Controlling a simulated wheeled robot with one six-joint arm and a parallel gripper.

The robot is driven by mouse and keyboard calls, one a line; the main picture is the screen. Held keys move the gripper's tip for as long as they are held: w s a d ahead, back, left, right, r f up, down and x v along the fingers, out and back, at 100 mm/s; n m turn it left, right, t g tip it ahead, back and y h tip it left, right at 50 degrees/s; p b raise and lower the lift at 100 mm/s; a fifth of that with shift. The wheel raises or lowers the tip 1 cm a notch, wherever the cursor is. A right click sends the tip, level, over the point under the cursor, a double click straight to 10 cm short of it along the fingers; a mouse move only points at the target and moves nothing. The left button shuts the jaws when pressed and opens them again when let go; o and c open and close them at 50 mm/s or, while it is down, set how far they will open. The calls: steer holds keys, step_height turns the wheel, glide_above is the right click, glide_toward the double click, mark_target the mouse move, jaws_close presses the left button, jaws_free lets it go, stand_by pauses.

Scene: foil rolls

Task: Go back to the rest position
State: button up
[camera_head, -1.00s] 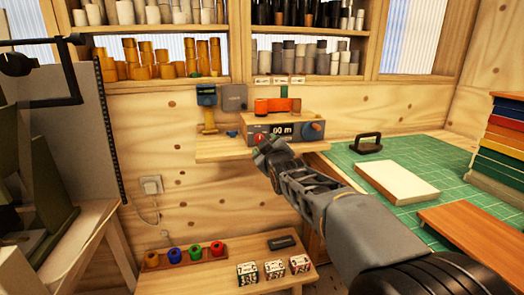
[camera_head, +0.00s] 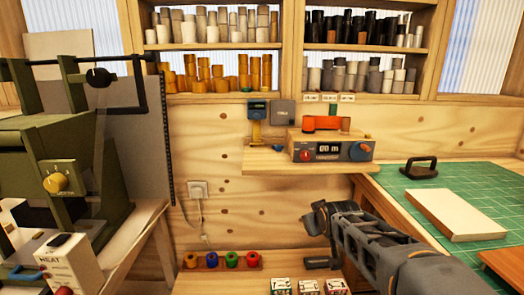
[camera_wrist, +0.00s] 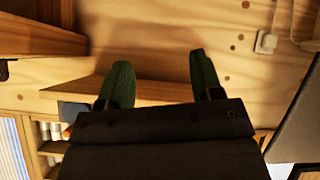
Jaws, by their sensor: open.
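My gripper (camera_wrist: 160,82) shows two green fingers spread apart in the wrist view, with nothing between them. In the head view my gripper (camera_head: 312,220) is at the end of my grey arm, in front of the plywood wall and below the small wall shelf (camera_head: 300,160). Its fingers are hard to make out in that view.
The shelf holds an orange-topped device with a display (camera_head: 330,148). A low bench with colored rolls (camera_head: 231,259) and small boxes (camera_head: 308,286) lies below. A green machine (camera_head: 65,165) stands left. A green cutting mat (camera_head: 400,195) with a pale board (camera_head: 455,213) is right.

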steer(key=s+r+m+g+p, duration=0.1)
steer(key=s+r+g+p, duration=0.1)
steer(key=s+p, duration=0.3)
steer(key=s+r+m+g+p, duration=0.1)
steer(key=s+r+p, duration=0.3)
steer(key=s, duration=0.4)
steer(key=s+a+r+m+g+p, duration=0.1)
steer(key=s+r+g+p, duration=0.2)
steer(key=s+p, duration=0.3)
steer(key=shift+s, duration=0.8)
